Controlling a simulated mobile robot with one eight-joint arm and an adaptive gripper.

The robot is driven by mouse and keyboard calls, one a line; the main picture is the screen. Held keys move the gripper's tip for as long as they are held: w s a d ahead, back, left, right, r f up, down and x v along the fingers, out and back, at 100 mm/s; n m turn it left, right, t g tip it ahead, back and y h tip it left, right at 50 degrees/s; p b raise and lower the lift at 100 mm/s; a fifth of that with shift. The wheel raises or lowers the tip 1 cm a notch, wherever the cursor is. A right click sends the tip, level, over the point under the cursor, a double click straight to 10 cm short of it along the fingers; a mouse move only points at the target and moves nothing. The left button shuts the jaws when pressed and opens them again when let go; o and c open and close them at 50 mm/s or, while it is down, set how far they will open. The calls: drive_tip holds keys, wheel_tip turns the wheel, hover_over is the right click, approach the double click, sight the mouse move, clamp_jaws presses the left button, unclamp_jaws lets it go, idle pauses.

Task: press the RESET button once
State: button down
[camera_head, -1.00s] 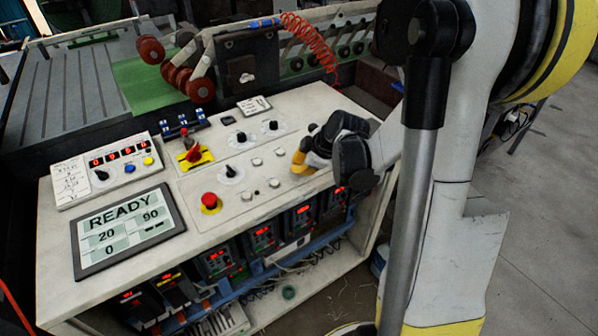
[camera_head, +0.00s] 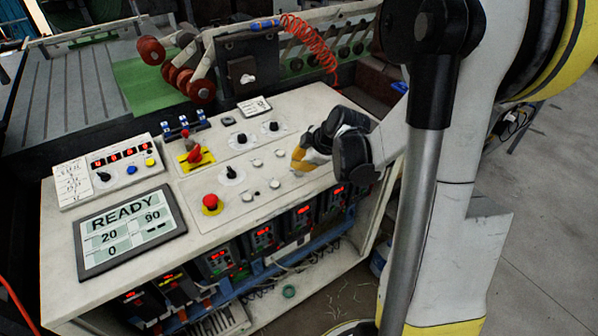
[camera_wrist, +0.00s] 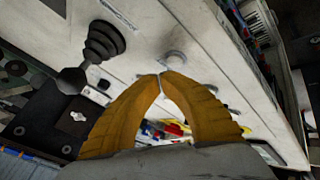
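The white control panel (camera_head: 235,180) carries several small pale round buttons, two of them in front of my gripper's left side, one here (camera_head: 274,184). Their labels are too small to read, so I cannot tell which is RESET. My gripper (camera_head: 298,161) is low over the panel's right part, its yellow fingers pointing at the panel. In the wrist view my gripper (camera_wrist: 162,75) has its fingertips together with nothing between them. A pale round button (camera_wrist: 174,60) shows just beyond the tips; I cannot tell whether they touch the panel.
A red mushroom button (camera_head: 210,202), a red-and-yellow rotary switch (camera_head: 195,155) and black dials stand on the panel. A screen (camera_head: 128,228) reads READY, 20, 90, 0. A counter box (camera_head: 110,170) has blue and yellow buttons. A red coiled hose (camera_head: 310,42) hangs behind.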

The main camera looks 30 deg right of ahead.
drive_tip(key=shift+r+p, duration=1.75)
drive_tip(key=shift+r, duration=0.7)
drive_tip(key=s+a+r+m+b, duration=0.2)
drive_tip(key=s+a+m, duration=0.3)
drive_tip(key=s+a, duration=0.2)
drive_tip(key=s+a+r+m+h+b, duration=0.1)
drive_tip(key=s+a+r+m+b, duration=0.2)
drive_tip(key=s, duration=0.9)
drive_tip(key=a+m, duration=0.3)
drive_tip(key=a, duration=0.2)
drive_tip(key=shift+a+r+h+b, duration=0.2)
drive_tip(key=shift+a+h+b, duration=0.1)
